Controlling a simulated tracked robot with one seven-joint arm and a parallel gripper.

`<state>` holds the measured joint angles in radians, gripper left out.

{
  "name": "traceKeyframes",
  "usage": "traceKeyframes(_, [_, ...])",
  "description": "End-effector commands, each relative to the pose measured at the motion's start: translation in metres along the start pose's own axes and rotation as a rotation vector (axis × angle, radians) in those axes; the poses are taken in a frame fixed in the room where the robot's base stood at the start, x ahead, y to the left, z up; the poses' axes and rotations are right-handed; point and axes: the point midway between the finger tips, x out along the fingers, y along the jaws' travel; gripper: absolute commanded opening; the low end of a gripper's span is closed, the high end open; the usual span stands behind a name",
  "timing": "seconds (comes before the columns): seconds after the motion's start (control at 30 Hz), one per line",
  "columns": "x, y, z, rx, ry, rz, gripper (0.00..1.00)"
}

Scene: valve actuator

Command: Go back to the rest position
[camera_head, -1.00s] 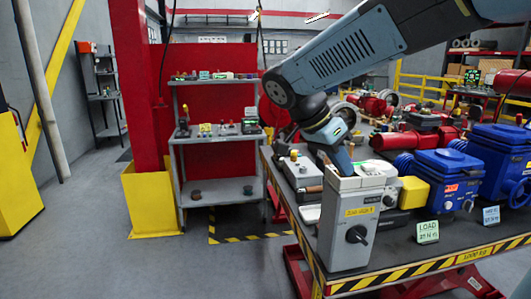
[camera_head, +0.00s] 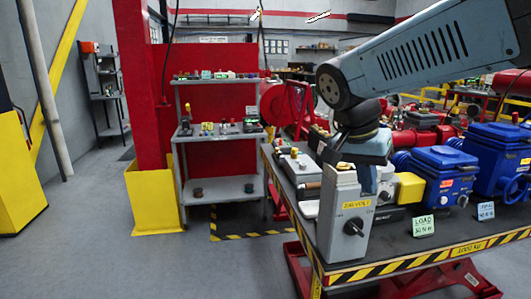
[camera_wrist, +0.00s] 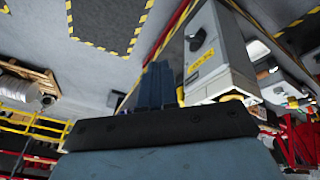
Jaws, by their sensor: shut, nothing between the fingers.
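My gripper (camera_head: 367,178) hangs pointing down over the bench, right behind the upper edge of a grey switch box (camera_head: 338,228) with a black rotary knob and a yellow label. In the wrist view my gripper's dark fingers (camera_wrist: 157,85) are together with nothing between them. The switch box (camera_wrist: 212,50) stands beside the fingers there, its knob facing away from them to the upper part of the picture. Whether the fingers touch the box cannot be told.
Two blue valve actuators (camera_head: 440,170) stand on the bench at the right, with a LOAD card (camera_head: 423,226) before them. A yellow block (camera_head: 410,188) sits behind the box. A grey shelf (camera_head: 222,145) stands left of the bench. The floor at left is clear.

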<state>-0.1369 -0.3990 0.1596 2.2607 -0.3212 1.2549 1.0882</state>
Motion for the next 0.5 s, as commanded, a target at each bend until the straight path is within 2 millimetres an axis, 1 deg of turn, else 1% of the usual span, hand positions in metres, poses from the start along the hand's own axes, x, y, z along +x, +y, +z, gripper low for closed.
traceKeyframes(0.03, [0.002, 0.009, 0.003, -0.042, -0.004, -0.038, 0.0])
traceKeyframes(0.2, [0.01, 0.03, 0.014, -0.231, 0.009, -0.181, 0.0])
traceKeyframes(0.4, [0.017, 0.049, 0.025, -0.434, 0.092, -0.335, 0.0])
traceKeyframes(0.5, [0.019, 0.056, 0.028, -0.511, 0.143, -0.387, 0.0])
